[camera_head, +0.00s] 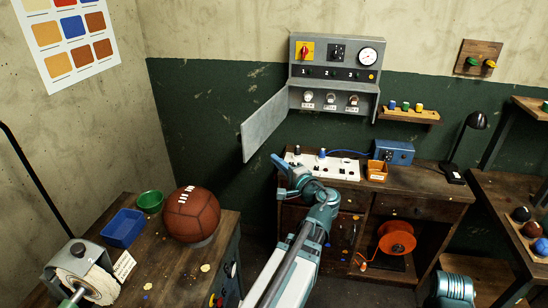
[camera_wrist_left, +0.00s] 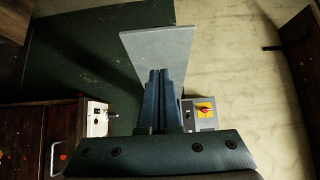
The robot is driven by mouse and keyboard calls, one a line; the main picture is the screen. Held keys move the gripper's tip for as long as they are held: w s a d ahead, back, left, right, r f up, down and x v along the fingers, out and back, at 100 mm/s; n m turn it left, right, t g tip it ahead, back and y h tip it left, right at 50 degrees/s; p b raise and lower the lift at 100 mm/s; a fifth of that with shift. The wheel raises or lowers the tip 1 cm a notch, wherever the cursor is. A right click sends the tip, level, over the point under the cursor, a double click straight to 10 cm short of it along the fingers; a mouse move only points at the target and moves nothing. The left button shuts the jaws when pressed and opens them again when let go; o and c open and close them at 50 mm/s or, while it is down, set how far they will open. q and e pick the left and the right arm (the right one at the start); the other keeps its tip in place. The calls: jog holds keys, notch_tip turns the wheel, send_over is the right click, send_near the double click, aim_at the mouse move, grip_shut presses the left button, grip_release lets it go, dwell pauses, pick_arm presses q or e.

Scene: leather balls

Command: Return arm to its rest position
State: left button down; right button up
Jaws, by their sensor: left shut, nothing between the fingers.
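My left arm reaches up from the bottom of the head view. My left gripper (camera_head: 278,161) is at its end, in front of the wooden workbench and below the open grey panel door (camera_head: 265,122) of the wall control box. In the left wrist view my left gripper (camera_wrist_left: 158,74) has its two dark fingers pressed together with nothing between them. The grey door (camera_wrist_left: 160,50) shows behind the fingertips there. I cannot tell the exact gap between them. My right gripper is not in view.
The control box (camera_head: 330,62) hangs on the wall. A white socket strip (camera_head: 335,168) and a blue box (camera_head: 394,152) are on the workbench (camera_head: 430,190). At left, a leather ball (camera_head: 191,214), a blue tray (camera_head: 122,228) and a green bowl (camera_head: 150,201) stand on another table.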

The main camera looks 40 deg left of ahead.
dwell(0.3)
pick_arm(q)
jog(key=s+d+f+n+g+h, duration=0.1)
jog(key=d+f+h, duration=0.4)
jog(key=d+f, duration=0.5)
jog(key=s+d+f+g+h, duration=0.1)
jog(key=d+f+h, duration=0.5)
jog(key=d, duration=0.7)
jog(key=s+d+f+g+h, duration=0.1)
jog(key=s+d+f, duration=0.1)
jog(key=d, duration=0.4)
jog(key=s+d+f+m+g+h, duration=0.1)
jog(key=s+d+f+h, duration=0.1)
jog(key=s+d, duration=0.2)
jog(key=s+d+f+g+h, duration=0.1)
jog(key=s+d+f+h, duration=0.1)
jog(key=d, duration=0.7)
jog(key=shift+s+d+m, duration=0.3)
jog(key=shift+s+d, duration=0.1)
jog(key=shift+s, duration=0.2)
